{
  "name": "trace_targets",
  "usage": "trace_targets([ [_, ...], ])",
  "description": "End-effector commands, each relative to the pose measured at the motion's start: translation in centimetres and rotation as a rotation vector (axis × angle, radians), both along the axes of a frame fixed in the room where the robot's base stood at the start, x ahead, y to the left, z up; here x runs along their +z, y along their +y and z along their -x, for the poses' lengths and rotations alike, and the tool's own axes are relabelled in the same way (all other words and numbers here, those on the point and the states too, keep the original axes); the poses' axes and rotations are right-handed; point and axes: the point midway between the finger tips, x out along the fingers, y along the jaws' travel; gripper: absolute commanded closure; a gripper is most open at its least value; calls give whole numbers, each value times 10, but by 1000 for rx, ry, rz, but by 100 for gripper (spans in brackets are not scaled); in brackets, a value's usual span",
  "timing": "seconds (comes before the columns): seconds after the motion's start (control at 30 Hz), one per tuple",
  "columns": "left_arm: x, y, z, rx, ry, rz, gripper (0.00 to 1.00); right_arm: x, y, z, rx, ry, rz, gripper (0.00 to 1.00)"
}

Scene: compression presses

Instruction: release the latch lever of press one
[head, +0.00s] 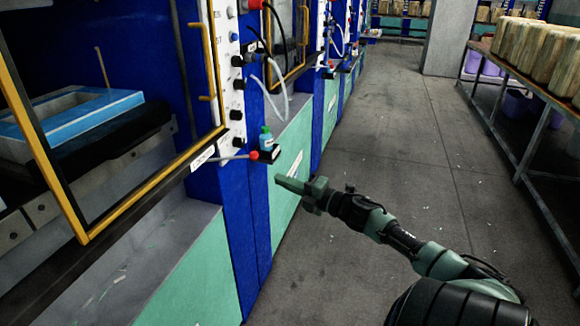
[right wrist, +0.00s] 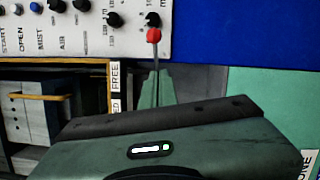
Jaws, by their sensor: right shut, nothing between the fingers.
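The latch lever is a thin grey rod with a red knob (head: 254,155), low on the front of the near press (head: 240,220). In the head view the rod sticks out to the right beside a white label plate (head: 202,158). In the right wrist view the red knob (right wrist: 154,35) stands above my gripper's housing, which hides the rod's lower part. A label reading FREE (right wrist: 115,75) is left of the rod; the one below is partly hidden. My right gripper (head: 280,182) is shut and empty, below and right of the knob, apart from it. My left gripper is out of view.
A small blue bottle (head: 266,141) stands on a black holder right beside the knob. A yellow-framed door (head: 150,200) is left of the lever. A control panel with knobs (right wrist: 80,25) is above. The aisle floor (head: 390,150) is clear; a rack (head: 525,160) stands right.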

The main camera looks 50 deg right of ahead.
Motion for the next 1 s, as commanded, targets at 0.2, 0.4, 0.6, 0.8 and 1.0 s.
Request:
trace_targets([
  [0.2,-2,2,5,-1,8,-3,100,-1,-5,15,0,0,-1,100],
  [0.4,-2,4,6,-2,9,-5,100,-1,-6,16,0,-1,-1,100],
  [0.6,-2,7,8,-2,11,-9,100,-1,-6,16,0,0,-1,100],
  [0.8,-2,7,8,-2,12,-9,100,-1,-6,16,0,0,-1,100],
  [1.0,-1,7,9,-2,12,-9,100,-41,-18,23,-64,55,-90,100],
])
